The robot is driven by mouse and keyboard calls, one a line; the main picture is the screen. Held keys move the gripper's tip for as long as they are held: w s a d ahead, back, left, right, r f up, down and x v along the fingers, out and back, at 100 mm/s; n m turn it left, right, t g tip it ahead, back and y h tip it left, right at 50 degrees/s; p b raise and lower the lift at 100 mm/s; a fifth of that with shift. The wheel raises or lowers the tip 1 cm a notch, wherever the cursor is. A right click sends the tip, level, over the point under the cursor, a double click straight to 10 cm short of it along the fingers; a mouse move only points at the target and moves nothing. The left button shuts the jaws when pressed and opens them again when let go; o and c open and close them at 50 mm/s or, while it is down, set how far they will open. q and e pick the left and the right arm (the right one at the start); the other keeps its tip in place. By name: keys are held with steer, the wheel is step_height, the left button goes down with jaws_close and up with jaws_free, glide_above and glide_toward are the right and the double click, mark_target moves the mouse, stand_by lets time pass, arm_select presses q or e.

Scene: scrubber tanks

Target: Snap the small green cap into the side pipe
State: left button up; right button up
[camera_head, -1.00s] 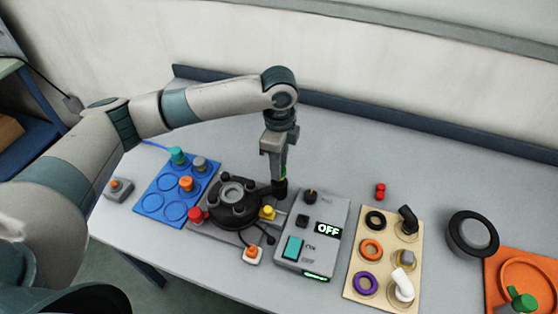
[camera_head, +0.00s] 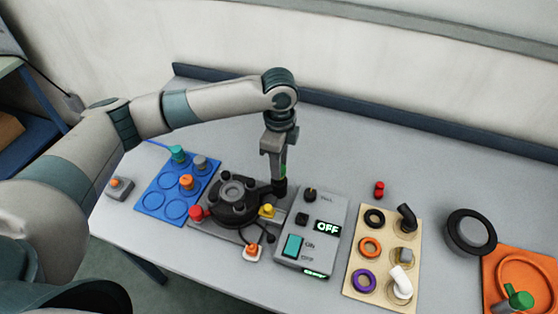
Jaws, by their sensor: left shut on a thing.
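My left gripper (camera_head: 279,172) points straight down at the back right of the black round tank unit (camera_head: 234,214). It is shut on a small green thing, most likely the green cap (camera_head: 284,169), of which only a sliver shows between the fingers. Directly below the fingertips stands a short black upright pipe (camera_head: 280,187), likely the side pipe. I cannot tell whether the cap touches it. A red cap (camera_head: 197,213) and a yellow cap (camera_head: 267,210) sit at the unit's left and right sides. My right gripper is not in view.
A blue tray (camera_head: 150,204) with teal, grey and orange caps lies left. A grey control box (camera_head: 318,213) reading OFF stands close right of the gripper. Further right are a beige board (camera_head: 385,284) with rings and elbows, a black ring (camera_head: 470,231) and an orange tray (camera_head: 492,262).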

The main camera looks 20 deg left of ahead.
arm_select(q)
steer(key=shift+f, duration=0.5)
stand_by(0.8)
steer(key=shift+f+p, duration=0.4)
steer(key=shift+p, duration=0.15)
stand_by(0.5)
steer(key=shift+f+p, duration=0.2)
steer(key=shift+p, duration=0.15)
steer(key=shift+f, duration=0.6)
stand_by(1.2)
stand_by(0.5)
steer(key=shift+f, duration=0.2)
stand_by(0.4)
steer(key=o, duration=2.1)
steer(key=shift+r, duration=0.1)
